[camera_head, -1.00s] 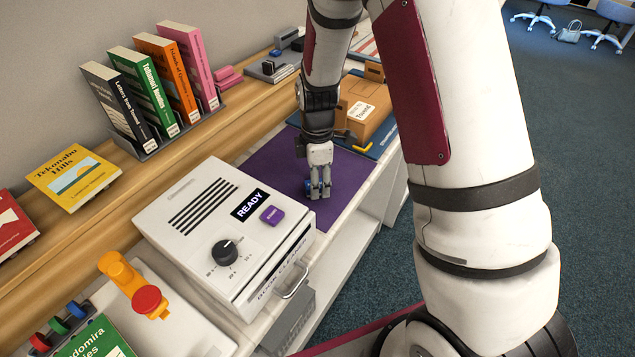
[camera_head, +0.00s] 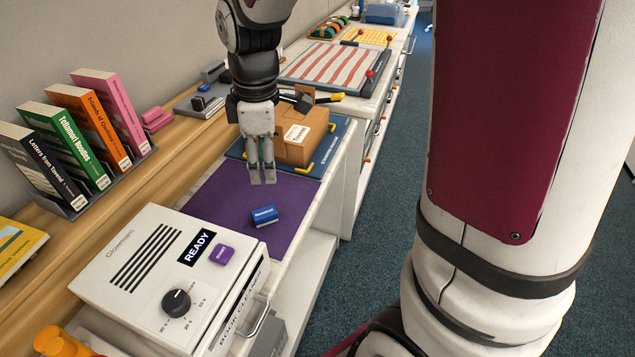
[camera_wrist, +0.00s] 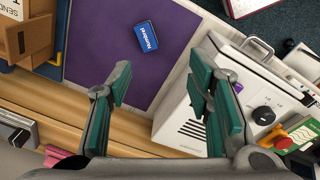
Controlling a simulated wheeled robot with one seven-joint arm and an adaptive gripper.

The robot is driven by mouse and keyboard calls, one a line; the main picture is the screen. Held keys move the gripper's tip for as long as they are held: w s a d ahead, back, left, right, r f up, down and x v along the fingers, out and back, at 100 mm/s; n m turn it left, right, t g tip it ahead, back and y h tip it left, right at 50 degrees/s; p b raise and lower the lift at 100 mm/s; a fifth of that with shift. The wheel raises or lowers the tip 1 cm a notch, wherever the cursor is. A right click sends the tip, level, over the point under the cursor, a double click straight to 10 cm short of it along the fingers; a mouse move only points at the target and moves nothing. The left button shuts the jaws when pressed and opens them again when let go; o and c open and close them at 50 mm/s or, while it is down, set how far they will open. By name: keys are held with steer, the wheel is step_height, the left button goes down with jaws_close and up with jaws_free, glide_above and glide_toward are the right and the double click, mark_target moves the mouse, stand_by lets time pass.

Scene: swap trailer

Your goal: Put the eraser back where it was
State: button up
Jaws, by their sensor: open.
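A blue eraser (camera_head: 264,216) with white lettering lies on the purple mat (camera_head: 222,202), near the mat's right front edge and beside the book cleaner. In the wrist view the eraser (camera_wrist: 146,37) lies beyond my fingertips, apart from them, on bare mat. My gripper (camera_head: 262,183) is above the far part of the mat, pointing down, empty. In the wrist view its teal-padded fingers (camera_wrist: 158,92) stand wide apart with nothing between them.
The white book cleaner (camera_head: 170,265) reading READY stands in front of the mat. A cardboard box (camera_head: 300,150) sits on a blue board behind my gripper. Upright books (camera_head: 75,145) stand left on the wooden ledge. A grey tray with dark blocks (camera_head: 203,102) is at the back left.

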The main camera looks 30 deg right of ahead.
steer(key=s+r+m+t, duration=0.1)
steer(key=s+r+m, duration=0.3)
steer(key=s, duration=0.6)
steer(key=s+r+m+t, duration=0.2)
steer(key=s+r+m, duration=0.3)
steer(key=s+m, duration=0.3)
steer(key=shift+s+d, duration=0.15)
steer(key=shift+s, duration=1)
steer(key=shift+r, duration=0.1)
steer(key=shift+r+p, duration=0.3)
steer(key=shift+r, duration=0.1)
